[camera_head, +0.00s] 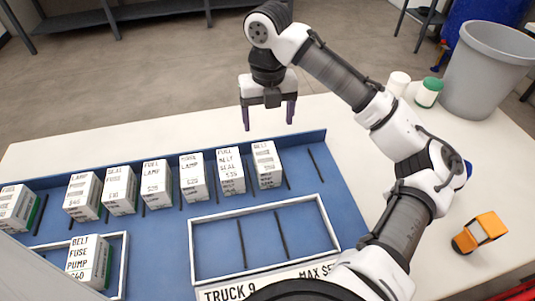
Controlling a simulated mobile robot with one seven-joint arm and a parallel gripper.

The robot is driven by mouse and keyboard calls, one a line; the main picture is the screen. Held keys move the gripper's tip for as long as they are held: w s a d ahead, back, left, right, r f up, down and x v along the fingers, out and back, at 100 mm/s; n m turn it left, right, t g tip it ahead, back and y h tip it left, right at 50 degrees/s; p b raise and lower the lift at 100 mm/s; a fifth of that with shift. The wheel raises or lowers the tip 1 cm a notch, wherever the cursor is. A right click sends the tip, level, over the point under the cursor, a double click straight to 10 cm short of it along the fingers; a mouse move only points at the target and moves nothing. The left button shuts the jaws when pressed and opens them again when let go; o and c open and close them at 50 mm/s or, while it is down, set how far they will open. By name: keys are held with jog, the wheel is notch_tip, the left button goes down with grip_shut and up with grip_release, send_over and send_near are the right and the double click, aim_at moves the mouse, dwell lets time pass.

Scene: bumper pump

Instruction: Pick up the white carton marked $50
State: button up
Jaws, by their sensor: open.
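Several white cartons with black lettering stand in a row on the blue tray. None of their prices reads clearly as $50 at this size. The row runs from a partly cut-off carton (14,207) at the left edge to a carton headed BELT (267,165) at the right. The carton between them reading FULL BELT SEAL (230,170) shows a price near $34. Another carton, BELT FUSE PUMP (86,262), stands in the front-left white-framed compartment. My gripper (268,125) is open and empty, pointing down above the tray's back edge, behind the row's right end.
A green-lidded jar (428,93), another white jar (398,83) and a grey bin (487,70) are at the back right.

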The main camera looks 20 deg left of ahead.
send_over(266, 156)
jog(key=f, duration=0.7)
jog(key=shift+w+d+f, duration=0.1)
jog(key=shift+d+f, duration=0.15)
jog(key=shift+f, duration=0.15)
jog(key=shift+a+f+p, duration=0.2)
jog(key=shift+f+p, duration=0.55)
jog(key=shift+f, duration=2)
jog(key=shift+c, duration=0.5)
jog(key=c, duration=1.2)
